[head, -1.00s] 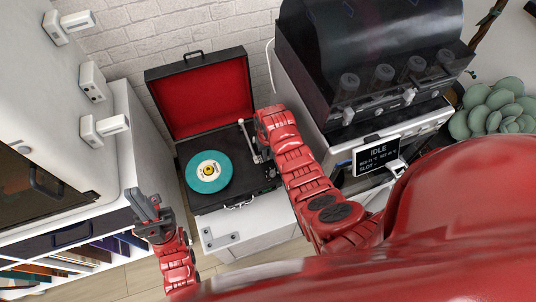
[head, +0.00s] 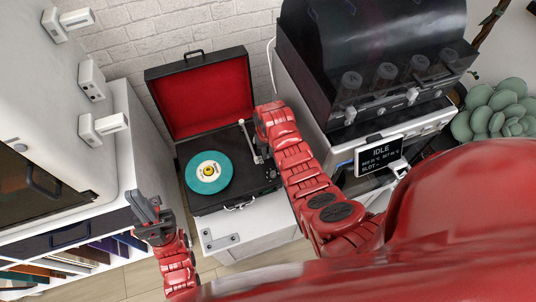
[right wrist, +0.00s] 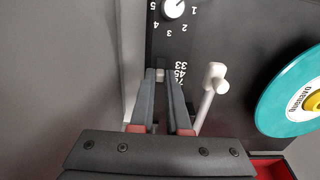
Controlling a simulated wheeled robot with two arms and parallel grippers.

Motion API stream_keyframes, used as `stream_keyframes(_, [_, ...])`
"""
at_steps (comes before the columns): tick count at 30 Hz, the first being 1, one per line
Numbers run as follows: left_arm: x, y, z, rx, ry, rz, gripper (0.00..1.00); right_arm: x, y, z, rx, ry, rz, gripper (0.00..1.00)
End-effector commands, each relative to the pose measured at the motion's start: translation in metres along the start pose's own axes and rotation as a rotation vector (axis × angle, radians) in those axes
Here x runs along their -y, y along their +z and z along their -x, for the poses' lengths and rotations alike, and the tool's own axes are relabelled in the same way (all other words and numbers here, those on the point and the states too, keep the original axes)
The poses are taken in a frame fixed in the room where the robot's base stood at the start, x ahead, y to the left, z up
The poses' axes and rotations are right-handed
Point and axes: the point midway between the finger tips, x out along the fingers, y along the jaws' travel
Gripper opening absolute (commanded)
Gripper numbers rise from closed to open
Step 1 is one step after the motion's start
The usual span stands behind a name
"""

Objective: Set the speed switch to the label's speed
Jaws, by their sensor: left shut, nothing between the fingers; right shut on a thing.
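The record player (head: 235,195) stands open on a white cabinet, with a teal record (head: 208,188) on it. The record's white label (right wrist: 303,97) shows at the right of the right wrist view; I cannot read a speed on it. In the head view my right arm hides this gripper. My left gripper (head: 145,207) is shut and empty, left of the player.
A white knob (right wrist: 173,8) with numbers around it lies above the switch. The white tonearm (right wrist: 211,91) is close to the right finger. A dark machine (head: 370,70) with an IDLE screen (head: 379,155) stands to the right. A shelf (head: 75,230) stands at the left.

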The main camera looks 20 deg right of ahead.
Motion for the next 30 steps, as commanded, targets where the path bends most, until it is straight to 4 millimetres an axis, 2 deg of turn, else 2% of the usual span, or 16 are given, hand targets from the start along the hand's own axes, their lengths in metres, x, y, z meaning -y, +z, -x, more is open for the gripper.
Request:
stream_keyframes(1, [0.0, 0.0, 0.0, 0.0, 0.0, 0.0, 0.0, 0.0, 0.001, 0.0, 0.002, -0.001, 0.0, 0.0])
stream_keyframes(2, [0.0, 0.0, 0.0, 0.0, 0.0, 0.0, 0.0, 0.0, 0.001, 0.0, 0.002, 0.0, 0.0, 0.2])
stream_keyframes(6, [0.0, 0.0, 0.0, 0.0, 0.0, 0.0, 0.0, 0.0, 0.0, 0.0, 0.001, 0.0, 0.0, 0.45])
stream_keyframes(16, [0.0, 0.0, 0.0, 0.0, 0.0, 0.0, 0.0, 0.0, 0.0, 0.001, 0.0, 0.0, 0.0, 0.45])
stream_keyframes(20, [0.0, 0.0, 0.001, 0.0, 0.0, 0.0, 0.0, 0.0, -0.002, 0.009, -0.005, 0.0, 0.0, 0.45])
stream_keyframes(26, [0.0, 0.001, 0.006, 0.0, 0.0, 0.0, 0.0, 0.0, -0.002, 0.039, -0.005, 0.0, 0.0, 0.45])
stream_keyframes(29, [0.0, 0.002, 0.009, 0.0, 0.0, 0.0, 0.0, 0.0, -0.001, 0.061, -0.007, 0.001, 0.0, 0.45])
stream_keyframes(30, [-0.001, 0.002, 0.009, 0.0, 0.0, 0.0, 0.0, 0.0, -0.003, 0.074, -0.009, 0.0, 0.001, 0.45])
